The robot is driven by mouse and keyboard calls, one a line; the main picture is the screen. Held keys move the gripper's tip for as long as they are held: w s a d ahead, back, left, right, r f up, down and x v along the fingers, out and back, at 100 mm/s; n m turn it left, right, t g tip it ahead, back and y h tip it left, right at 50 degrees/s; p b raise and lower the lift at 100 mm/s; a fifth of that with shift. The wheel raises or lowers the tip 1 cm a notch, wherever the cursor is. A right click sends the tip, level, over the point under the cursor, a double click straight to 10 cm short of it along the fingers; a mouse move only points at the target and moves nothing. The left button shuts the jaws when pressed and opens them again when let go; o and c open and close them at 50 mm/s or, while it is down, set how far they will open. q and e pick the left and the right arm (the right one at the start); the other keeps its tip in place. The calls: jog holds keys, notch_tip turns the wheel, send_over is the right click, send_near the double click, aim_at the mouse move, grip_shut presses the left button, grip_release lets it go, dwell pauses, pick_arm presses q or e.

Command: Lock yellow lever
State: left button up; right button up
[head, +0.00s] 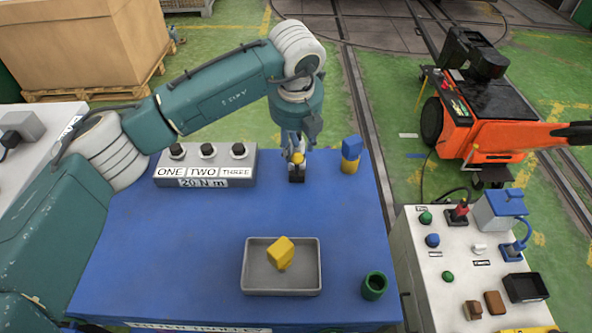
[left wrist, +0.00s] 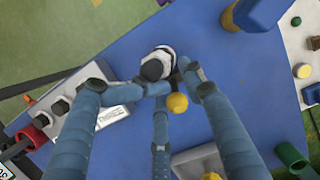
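The yellow lever (left wrist: 178,102) shows as a round yellow knob in the left wrist view, beside a white and black fixture (left wrist: 156,65). In the head view the yellow lever (head: 298,157) is small and partly hidden, above a dark base (head: 297,174) at the table's far side. My left gripper (head: 296,142) points down over it. In the left wrist view the bent fingertips of my left gripper (left wrist: 172,82) close in around the lever's stem, just beyond the knob; exact contact is partly hidden. My right gripper is in neither view.
A box with three black knobs (head: 206,168) stands left of the lever, a blue and yellow cylinder (head: 351,155) right of it. A grey tray (head: 260,285) holding a yellow piece and a green cup (head: 374,286) are nearer. A white control panel (head: 435,280) stands right. The table's middle is clear.

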pick_arm(q)
jog(key=shift+d+p+v, duration=0.2)
jog(key=shift+p+v, duration=0.15)
jog(key=shift+v, duration=0.55)
jog(key=shift+d+p+v, duration=0.2)
jog(key=shift+p+v, duration=0.1)
jog(key=shift+v, duration=0.55)
jog(key=v, duration=0.2)
jog(key=p+v, duration=0.1)
jog(key=shift+s+a+r, duration=0.15)
jog(key=shift+a, duration=0.1)
